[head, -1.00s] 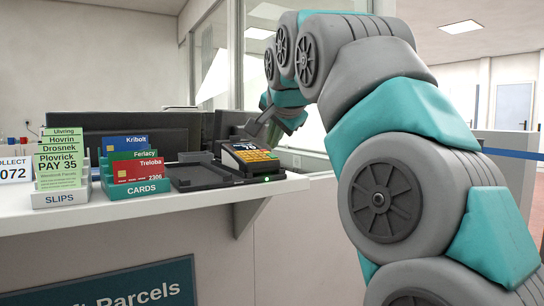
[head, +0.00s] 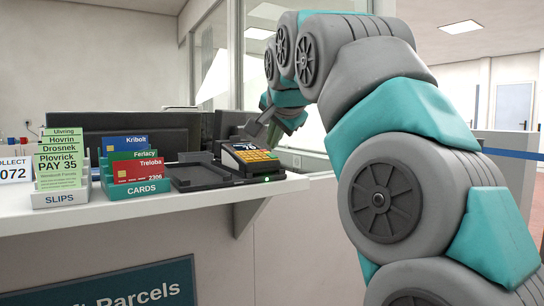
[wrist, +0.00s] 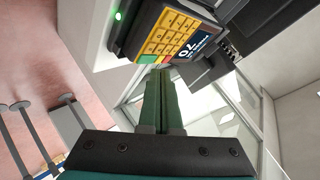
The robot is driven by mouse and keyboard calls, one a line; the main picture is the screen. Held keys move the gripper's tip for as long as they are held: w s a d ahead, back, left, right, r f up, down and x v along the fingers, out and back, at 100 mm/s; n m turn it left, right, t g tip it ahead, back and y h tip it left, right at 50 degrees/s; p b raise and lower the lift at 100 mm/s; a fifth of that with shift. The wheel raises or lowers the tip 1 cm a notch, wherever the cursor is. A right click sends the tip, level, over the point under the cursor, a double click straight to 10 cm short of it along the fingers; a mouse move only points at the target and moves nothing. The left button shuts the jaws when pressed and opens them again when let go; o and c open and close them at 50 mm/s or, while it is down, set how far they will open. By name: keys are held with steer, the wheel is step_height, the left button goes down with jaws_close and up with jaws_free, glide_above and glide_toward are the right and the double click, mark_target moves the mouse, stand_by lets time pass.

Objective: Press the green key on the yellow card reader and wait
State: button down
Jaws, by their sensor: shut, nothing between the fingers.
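The card reader (head: 252,156), with a yellow keypad, stands at the right end of the counter. The green key (wrist: 147,59) is at the keypad's lower edge, with a red key close by. My gripper (wrist: 160,72) is shut and empty, its dark green fingertips at this edge, close to the green key. I cannot tell whether they touch it. In the head view my gripper is small, above and behind the reader.
A black tray-like stand (head: 195,177) lies left of the reader. Further left are the cards holder (head: 135,188) and the slips holder (head: 60,196). A small green light (head: 267,179) glows at the reader's base. A glass panel (head: 305,135) stands behind.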

steer(key=shift+w+f+b, duration=0.1)
steer(key=shift+f+b, duration=0.35)
steer(key=shift+f, duration=0.3)
stand_by(0.7)
steer(key=shift+r, duration=0.2)
steer(key=shift+r+p, duration=0.3)
steer(key=shift+r, duration=0.25)
steer(key=r+p, duration=0.2)
steer(key=r, duration=0.1)
steer(key=s+r+p, duration=0.1)
steer(key=r, duration=0.1)
steer(key=shift+d, duration=0.3)
steer(key=shift+f, duration=0.1)
